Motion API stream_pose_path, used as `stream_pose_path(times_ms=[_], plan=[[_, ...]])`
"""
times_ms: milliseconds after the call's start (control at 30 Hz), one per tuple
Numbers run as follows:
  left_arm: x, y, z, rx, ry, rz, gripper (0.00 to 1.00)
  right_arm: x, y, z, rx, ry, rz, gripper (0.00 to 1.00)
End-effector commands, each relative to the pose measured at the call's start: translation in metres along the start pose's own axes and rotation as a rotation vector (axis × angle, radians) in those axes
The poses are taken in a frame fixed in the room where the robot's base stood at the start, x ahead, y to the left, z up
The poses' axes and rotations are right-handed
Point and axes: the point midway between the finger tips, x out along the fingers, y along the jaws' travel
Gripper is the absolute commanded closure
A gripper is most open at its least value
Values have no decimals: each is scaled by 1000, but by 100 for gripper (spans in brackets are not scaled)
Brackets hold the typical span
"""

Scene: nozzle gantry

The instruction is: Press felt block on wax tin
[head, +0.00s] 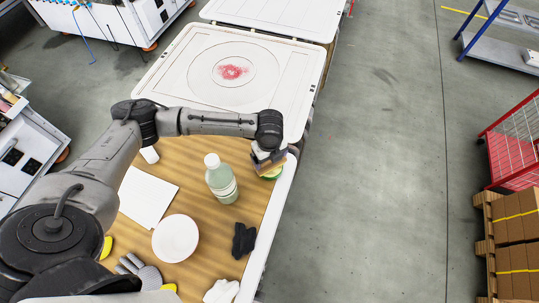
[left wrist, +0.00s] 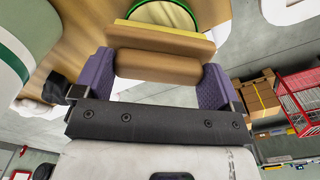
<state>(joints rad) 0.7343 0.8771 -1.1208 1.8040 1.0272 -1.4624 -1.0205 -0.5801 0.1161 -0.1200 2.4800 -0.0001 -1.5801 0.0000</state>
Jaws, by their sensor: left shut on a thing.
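My left gripper (head: 267,155) is over the right edge of the wooden table top, beyond the bottle. In the left wrist view its two purple fingers (left wrist: 157,72) are shut on the brown felt block (left wrist: 157,45), one at each end. The block (head: 270,163) shows as a brown edge under the gripper in the head view. The wax tin (head: 273,174), with a green rim, is right by the block's underside and partly hidden by it. The tin's green ring (left wrist: 166,11) also shows beyond the block in the left wrist view. I cannot tell whether block and tin touch. My right gripper is out of view.
A bottle (head: 221,180) stands just left of the tin. A white sheet (head: 148,198), a white round dish (head: 175,238), a black item (head: 243,240) and gloves (head: 140,270) lie on the table. A white panel (head: 180,75) with a red smudge (head: 232,72) lies beyond.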

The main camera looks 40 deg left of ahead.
Motion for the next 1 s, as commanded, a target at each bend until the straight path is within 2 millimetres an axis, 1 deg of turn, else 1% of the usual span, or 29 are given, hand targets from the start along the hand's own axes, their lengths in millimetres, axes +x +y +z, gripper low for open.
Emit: stream_pose_path(times_ms=[333, 1000], plan=[[1, 0, 0, 0, 0, 1, 29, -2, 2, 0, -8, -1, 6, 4], [2, 1, 0, 0, -1, 2, 29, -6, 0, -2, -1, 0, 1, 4]])
